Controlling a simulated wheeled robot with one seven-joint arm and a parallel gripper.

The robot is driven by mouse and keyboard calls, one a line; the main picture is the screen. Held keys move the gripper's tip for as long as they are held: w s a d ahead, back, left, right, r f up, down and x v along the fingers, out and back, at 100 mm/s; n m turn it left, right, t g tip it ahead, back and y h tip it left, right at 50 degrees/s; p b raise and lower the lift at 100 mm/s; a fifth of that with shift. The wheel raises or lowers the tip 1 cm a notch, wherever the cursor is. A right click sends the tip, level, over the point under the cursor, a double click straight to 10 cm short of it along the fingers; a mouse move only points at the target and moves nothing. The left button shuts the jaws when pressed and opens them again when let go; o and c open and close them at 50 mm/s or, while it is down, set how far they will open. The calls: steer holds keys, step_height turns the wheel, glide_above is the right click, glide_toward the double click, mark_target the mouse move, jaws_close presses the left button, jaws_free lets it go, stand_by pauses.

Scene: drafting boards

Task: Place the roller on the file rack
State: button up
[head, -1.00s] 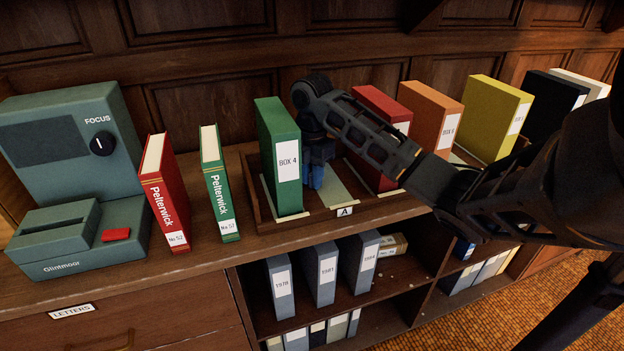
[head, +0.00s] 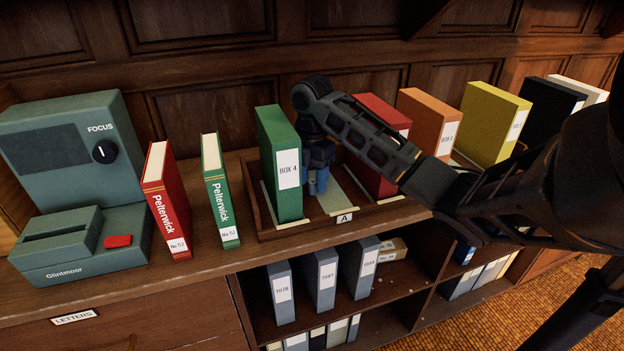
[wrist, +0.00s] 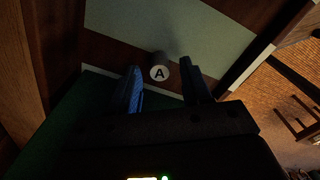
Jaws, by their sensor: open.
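My gripper (head: 318,185) points down into the gap between the green box file and the red box file. In the wrist view, its two blue-padded fingers (wrist: 161,72) are open and apart. Between the fingertips shows a small dark cylinder with a round white end marked A, which looks like the roller (wrist: 160,73). It seems to stand upright over a pale strip; whether its base touches is unclear. In the head view I cannot make out the roller behind my fingers. The file rack (head: 285,232) is a low wooden tray with pale strips and a label A.
The green box file (head: 278,160) stands close left of my gripper, the red one (head: 380,125) close right. Orange (head: 430,125) and yellow (head: 495,120) files stand farther right. Two upright books and a teal machine (head: 75,180) stand left. Open shelves lie below.

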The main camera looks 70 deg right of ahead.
mark_target(312, 182)
step_height(312, 182, up, 11)
steer(key=p, duration=0.1)
steer(key=shift+f, duration=0.15)
stand_by(0.8)
